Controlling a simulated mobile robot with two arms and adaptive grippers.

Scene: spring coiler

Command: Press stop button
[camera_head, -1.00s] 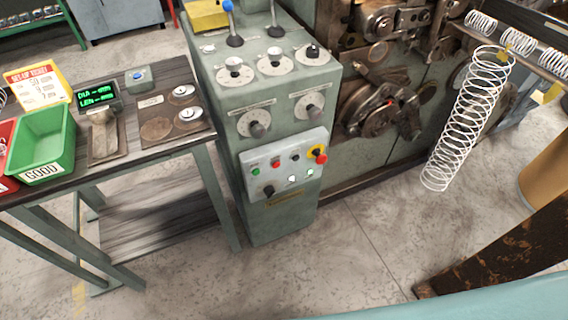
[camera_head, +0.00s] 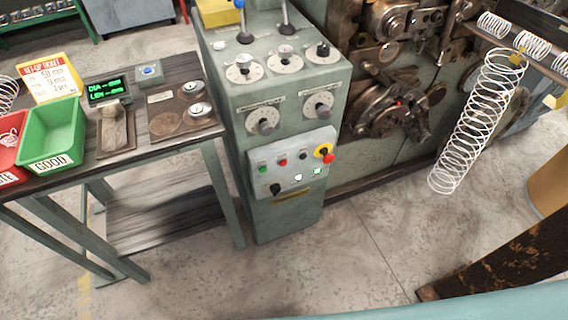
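A light grey control panel (camera_head: 308,164) is on the front of the green machine cabinet (camera_head: 285,220). In its upper row are a green button (camera_head: 262,168), a small red button (camera_head: 283,162), a black button (camera_head: 303,155) and a larger red mushroom button (camera_head: 328,157) on a yellow ring. Below are a black knob (camera_head: 275,189) and two white lit buttons (camera_head: 298,177). The labels are too small to read. Nothing covers the panel. Neither of my grippers is in view.
Left of the cabinet stands a table (camera_head: 160,92) with a green bin (camera_head: 52,130), a red bin (camera_head: 10,160) and a digital display (camera_head: 107,90). A long coil spring (camera_head: 478,120) hangs at the right. The floor (camera_head: 350,260) before the cabinet is clear.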

